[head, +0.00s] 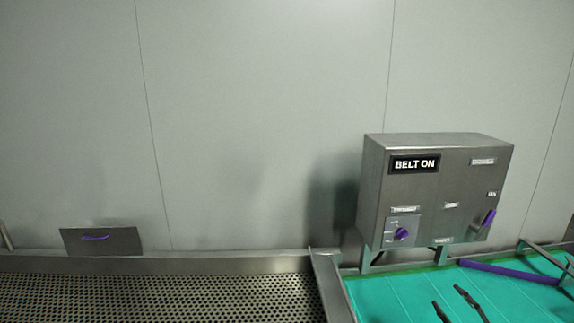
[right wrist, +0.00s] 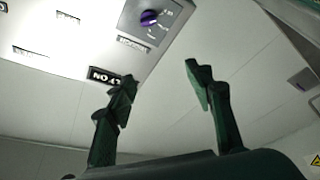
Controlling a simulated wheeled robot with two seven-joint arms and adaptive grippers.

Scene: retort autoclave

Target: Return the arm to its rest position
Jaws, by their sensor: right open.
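My right gripper (head: 448,296) shows at the bottom of the head view as two dark fingers, spread apart, over the teal belt. It also shows in the right wrist view (right wrist: 160,73), open with nothing between its fingers. The box carries a purple knob (head: 401,234) and a purple lever (head: 489,217). In the right wrist view the box face, upside down, with its knob (right wrist: 148,17), is beyond the left finger; contact cannot be told. My left gripper is out of view.
The teal belt (head: 385,300) has a purple bar (head: 510,271) across its far right and metal rails at its edges. A perforated metal surface (head: 180,295) lies left. A grey plate (head: 125,241) with a purple handle stands by the wall. The wall (head: 250,90) is bare.

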